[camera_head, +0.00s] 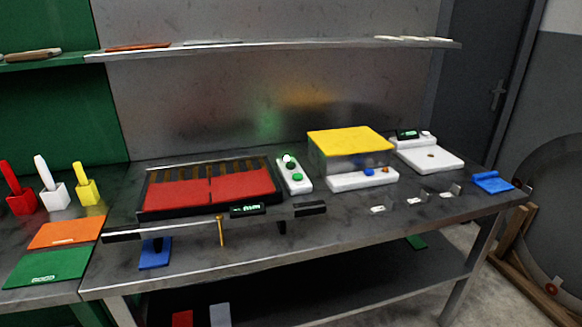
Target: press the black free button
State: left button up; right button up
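A white control box (294,179) stands on the steel bench, just right of a black-framed unit (147,210) with two red panels (178,195). The box carries a green button (297,176) near its front and a pale round part with green by it toward the back. A black button cannot be made out clearly on it at this size. A small green-lit display (248,210) sits at the front edge of the black-framed unit. Neither of my grippers is in view.
A yellow-topped box (349,139) stands right of the control box, with a white scale-like device (431,157) beyond it. A blue item (492,182) lies at the right end. Red, white and yellow holders (87,190) stand at the left. A shelf (270,46) runs above.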

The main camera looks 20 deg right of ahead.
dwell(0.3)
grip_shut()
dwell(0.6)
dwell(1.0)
